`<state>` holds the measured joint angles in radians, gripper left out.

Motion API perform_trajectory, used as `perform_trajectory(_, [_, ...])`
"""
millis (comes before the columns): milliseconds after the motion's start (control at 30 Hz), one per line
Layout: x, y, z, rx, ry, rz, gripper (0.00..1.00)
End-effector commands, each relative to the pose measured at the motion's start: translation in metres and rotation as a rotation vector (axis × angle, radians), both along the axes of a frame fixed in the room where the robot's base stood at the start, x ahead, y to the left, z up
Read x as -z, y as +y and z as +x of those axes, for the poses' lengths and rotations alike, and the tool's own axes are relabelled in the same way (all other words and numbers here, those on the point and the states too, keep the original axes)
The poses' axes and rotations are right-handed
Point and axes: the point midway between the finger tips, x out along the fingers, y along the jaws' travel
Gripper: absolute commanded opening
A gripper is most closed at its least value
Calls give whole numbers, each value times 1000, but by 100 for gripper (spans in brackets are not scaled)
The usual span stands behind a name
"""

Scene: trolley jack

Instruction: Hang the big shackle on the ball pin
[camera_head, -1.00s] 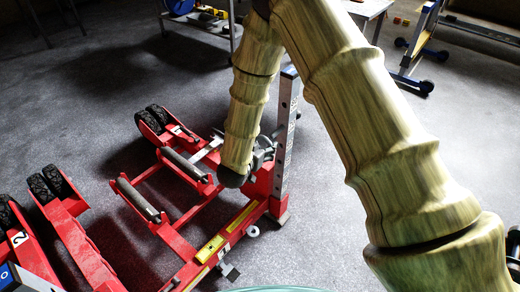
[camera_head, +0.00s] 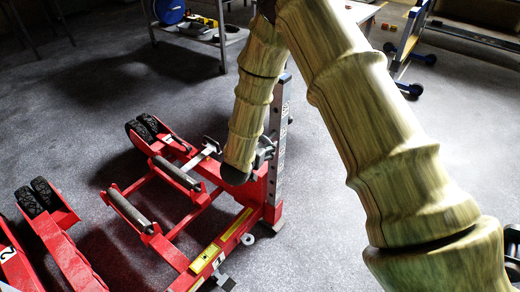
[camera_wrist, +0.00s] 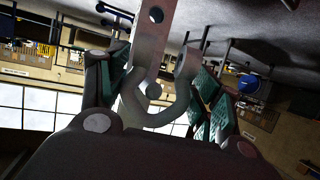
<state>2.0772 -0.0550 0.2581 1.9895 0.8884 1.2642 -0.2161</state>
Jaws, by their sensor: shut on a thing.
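A grey U-shaped shackle (camera_wrist: 160,118) sits between the green-padded fingers of my gripper (camera_wrist: 163,82) in the wrist view. My gripper is shut on it. The round end of the ball pin (camera_wrist: 153,90) shows inside the shackle's U, in front of a flat upright post with a hole (camera_wrist: 150,45). I cannot tell whether the shackle is around the pin or only in line with it. In the head view, the post (camera_head: 281,125) stands on the red trolley jack (camera_head: 240,225). My arm hides most of my gripper (camera_head: 263,152) and the shackle there.
Other red jack parts with black wheels (camera_head: 38,197) lie at the left. A grey cart (camera_head: 200,32) with a blue reel stands at the back. A blue-framed stand (camera_head: 408,45) is at the back right.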

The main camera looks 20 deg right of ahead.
Motion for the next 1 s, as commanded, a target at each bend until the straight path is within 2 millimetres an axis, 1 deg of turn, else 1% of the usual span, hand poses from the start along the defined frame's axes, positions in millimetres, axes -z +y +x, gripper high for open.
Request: perform_trajectory(1000, [3,-35,27,0,-1,-1,27])
